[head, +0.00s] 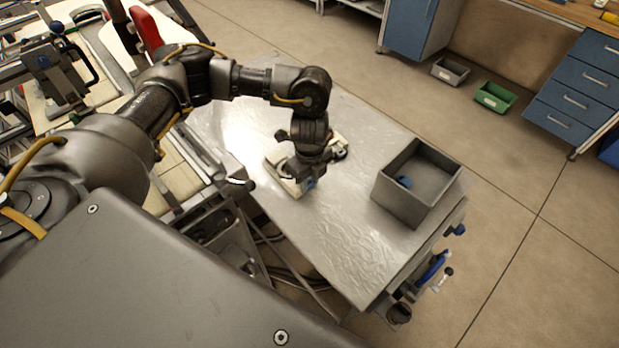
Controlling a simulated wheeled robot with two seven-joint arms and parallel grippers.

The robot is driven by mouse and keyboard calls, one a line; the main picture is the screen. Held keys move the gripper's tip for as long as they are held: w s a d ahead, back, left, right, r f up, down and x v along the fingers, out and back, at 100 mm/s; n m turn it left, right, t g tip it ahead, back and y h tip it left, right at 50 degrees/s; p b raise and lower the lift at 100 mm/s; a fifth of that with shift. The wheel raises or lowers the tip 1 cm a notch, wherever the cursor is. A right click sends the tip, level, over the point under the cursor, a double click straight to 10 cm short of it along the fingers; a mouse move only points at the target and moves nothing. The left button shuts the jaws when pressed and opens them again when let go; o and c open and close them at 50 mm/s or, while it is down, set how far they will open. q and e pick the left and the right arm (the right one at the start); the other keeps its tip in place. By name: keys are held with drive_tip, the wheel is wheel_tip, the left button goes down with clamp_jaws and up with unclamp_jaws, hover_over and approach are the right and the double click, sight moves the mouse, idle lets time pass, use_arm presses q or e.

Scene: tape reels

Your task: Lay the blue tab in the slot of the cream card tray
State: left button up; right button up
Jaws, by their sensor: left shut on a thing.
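The cream card tray (284,184) lies on the metal table, partly hidden behind my left gripper. My left gripper (307,180) points down over the tray and is shut on the blue tab (310,184), of which only a small blue patch shows. I cannot tell whether the tab touches the tray or hangs just above it. The slot is hidden by the gripper. My right gripper is not in view.
The metal table (345,245) is bare in front of the tray. Grey and green bins (494,97) stand on the floor beyond.

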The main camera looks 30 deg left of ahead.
sight(310, 184)
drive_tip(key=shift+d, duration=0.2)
use_arm(q)
drive_tip(key=shift+f, duration=0.55)
drive_tip(key=o, duration=0.9)
drive_tip(key=shift+o, duration=0.2)
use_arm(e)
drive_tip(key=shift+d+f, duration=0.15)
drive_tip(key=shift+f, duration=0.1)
use_arm(q)
drive_tip(key=shift+r, duration=0.1)
drive_tip(key=shift+r, duration=0.3)
wheel_tip(310, 184, up, 12)
drive_tip(key=b, duration=0.1)
drive_tip(key=shift+r, duration=0.2)
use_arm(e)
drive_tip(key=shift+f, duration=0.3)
